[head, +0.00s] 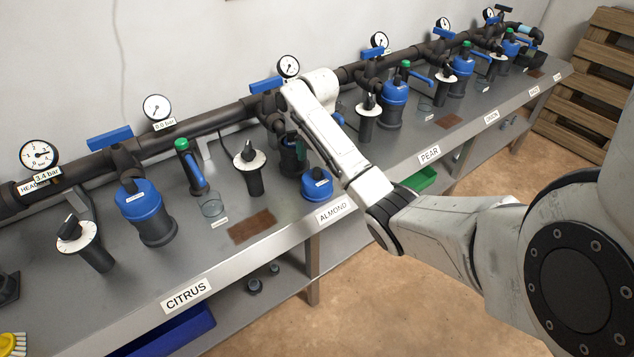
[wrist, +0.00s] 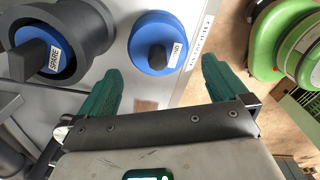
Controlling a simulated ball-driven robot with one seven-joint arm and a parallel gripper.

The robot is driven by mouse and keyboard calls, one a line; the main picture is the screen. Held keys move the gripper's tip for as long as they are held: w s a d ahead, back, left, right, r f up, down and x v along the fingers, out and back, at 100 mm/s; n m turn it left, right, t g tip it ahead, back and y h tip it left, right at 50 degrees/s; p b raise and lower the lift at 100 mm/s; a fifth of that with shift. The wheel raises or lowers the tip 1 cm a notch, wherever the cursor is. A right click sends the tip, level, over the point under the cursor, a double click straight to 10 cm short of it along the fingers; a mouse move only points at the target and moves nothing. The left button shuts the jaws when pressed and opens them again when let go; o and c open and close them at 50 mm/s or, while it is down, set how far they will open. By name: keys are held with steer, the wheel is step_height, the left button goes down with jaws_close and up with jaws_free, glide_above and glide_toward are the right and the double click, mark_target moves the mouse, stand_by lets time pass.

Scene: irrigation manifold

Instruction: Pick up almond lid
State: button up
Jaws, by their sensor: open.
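The almond lid (wrist: 148,30) is a round blue cap with a dark knob and a small, partly readable white label. In the wrist view it lies on the grey bench, ahead of my fingertips. In the head view a blue cap (head: 317,190) sits near the front edge, above the ALMOND plate (head: 334,212). My gripper (wrist: 160,82) is open, its two green fingers spread wide with nothing between them. The lid is beyond the fingertips, roughly centred between them; I cannot tell the height gap. In the head view my arm covers much of the gripper.
A blue cap labelled SPARE (wrist: 53,62) sits in a dark ring left of the lid. Green round objects (wrist: 295,45) are beyond the bench edge. A white dial (head: 249,158) on a post and a dark pipe (head: 210,120) stand nearby. A brown mat (head: 252,226) lies left.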

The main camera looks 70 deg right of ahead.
mark_target(317, 179)
step_height(317, 179, down, 8)
steer(key=shift+w+f, duration=0.1)
steer(key=shift+f, duration=0.05)
stand_by(0.4)
steer(key=shift+c, duration=0.2)
steer(key=c, duration=0.6)
